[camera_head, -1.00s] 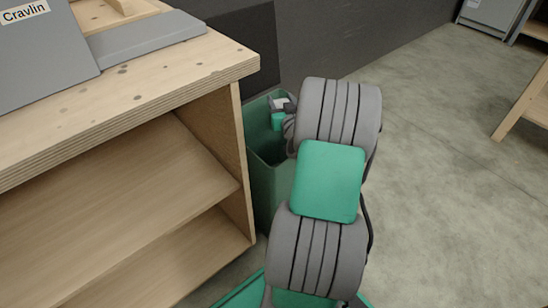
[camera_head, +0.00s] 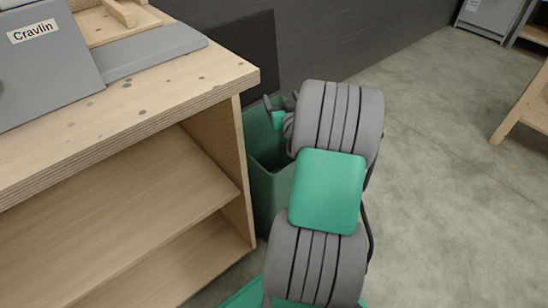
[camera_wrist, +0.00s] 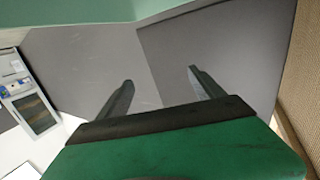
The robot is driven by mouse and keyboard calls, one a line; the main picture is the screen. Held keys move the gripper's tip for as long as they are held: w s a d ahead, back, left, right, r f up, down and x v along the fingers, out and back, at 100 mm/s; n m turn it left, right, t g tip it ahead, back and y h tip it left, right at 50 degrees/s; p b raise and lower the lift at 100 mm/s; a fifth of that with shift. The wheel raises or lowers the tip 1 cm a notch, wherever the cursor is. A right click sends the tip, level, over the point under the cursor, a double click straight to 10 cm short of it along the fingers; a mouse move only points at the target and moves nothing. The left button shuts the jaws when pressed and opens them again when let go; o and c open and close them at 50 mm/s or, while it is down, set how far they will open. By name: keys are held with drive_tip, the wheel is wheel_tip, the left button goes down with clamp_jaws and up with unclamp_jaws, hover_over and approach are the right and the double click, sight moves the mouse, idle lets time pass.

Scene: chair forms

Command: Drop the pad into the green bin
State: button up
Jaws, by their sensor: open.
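The green bin (camera_head: 262,195) stands on the floor beside the right end of the wooden workbench, partly covered by my arm. My gripper (camera_head: 267,102) is at the bin's upper opening in the head view. In the wrist view, the two fingers of my gripper (camera_wrist: 161,78) are spread apart with nothing between them. I cannot make out the pad in either current view. The bin's inside is dark and its bottom is hidden. A pale green band along the top of the wrist view may be part of the bin.
The wooden workbench (camera_head: 165,90) with open shelves fills the left. A grey machine labelled Cravlin (camera_head: 45,70) sits on it. A dark wall (camera_head: 330,35) is behind the bin. The concrete floor (camera_head: 445,190) on the right is open, with a wooden stand (camera_head: 522,108) at the edge.

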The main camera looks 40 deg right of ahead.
drive_tip(key=s+a+r+p, duration=0.3)
drive_tip(key=s+a+r, duration=0.4)
drive_tip(key=s+r, duration=0.2)
drive_tip(key=shift+p+v, duration=0.4)
drive_tip(key=shift+v, duration=0.8)
drive_tip(key=shift+s+d, duration=0.15)
drive_tip(key=shift+d, duration=0.05)
